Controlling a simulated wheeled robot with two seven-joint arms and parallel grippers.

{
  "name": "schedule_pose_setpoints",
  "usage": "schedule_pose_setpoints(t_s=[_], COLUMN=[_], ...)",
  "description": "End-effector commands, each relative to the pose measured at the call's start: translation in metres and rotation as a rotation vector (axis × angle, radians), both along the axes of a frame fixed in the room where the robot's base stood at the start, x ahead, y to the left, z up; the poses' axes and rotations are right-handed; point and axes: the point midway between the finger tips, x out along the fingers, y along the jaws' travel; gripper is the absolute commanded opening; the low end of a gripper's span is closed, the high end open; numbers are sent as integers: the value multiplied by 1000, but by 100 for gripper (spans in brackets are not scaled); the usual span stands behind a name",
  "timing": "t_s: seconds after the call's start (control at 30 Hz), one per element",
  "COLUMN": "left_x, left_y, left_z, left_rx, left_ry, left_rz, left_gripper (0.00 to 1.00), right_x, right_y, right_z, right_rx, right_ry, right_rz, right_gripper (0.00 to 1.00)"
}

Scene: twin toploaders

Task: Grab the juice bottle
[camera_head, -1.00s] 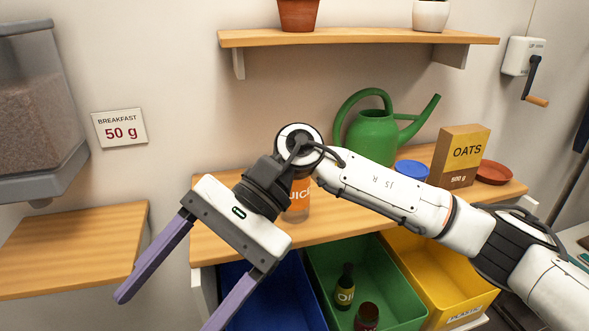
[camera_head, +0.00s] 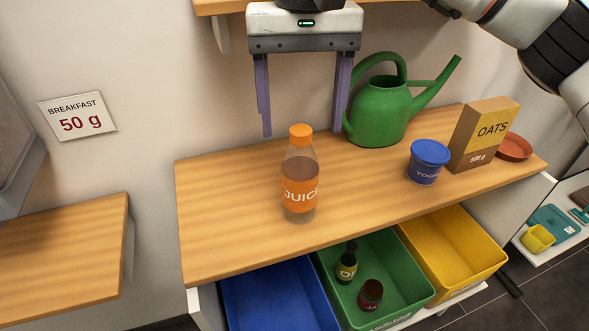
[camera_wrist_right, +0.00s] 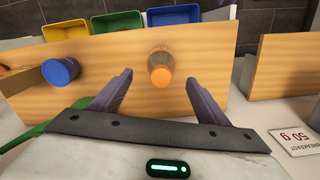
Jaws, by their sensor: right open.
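The juice bottle (camera_head: 300,177) stands upright on the wooden shelf, with an orange cap and an orange label. My right gripper (camera_head: 301,133) is open and empty in the head view, its purple fingers pointing down above and behind the bottle. In the right wrist view, the juice bottle (camera_wrist_right: 160,67) shows cap first, beyond the gap between the two fingers (camera_wrist_right: 156,92). The fingers do not appear to touch it. My left gripper is in neither view.
On the shelf (camera_head: 230,210), a green watering can (camera_head: 380,112), blue yoghurt tub (camera_head: 427,164), oats box (camera_head: 484,136) and red-brown saucer (camera_head: 514,147) stand to the right. Blue (camera_head: 270,300), green (camera_head: 405,270) and yellow (camera_head: 470,245) bins sit below. The shelf left of the bottle is clear.

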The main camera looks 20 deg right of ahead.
Motion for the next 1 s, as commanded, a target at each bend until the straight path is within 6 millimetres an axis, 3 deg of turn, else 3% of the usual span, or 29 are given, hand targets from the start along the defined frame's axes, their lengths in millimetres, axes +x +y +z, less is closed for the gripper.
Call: schedule_pose_setpoints(t_s=[0.2,0.6,0.9,1.0], left_x=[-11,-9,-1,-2], left_y=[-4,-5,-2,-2], left_z=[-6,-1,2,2], left_rx=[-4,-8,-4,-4], left_ry=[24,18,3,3], left_rz=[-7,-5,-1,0], left_gripper=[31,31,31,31], right_x=[0,1,2,2], right_y=[0,2,2,2], right_z=[-27,-75,-81,-81], right_rx=[1,2,3,3], right_ry=[0,2,-1,-1], right_rz=[0,-2,-2,-2], right_gripper=[69,69,69,54])
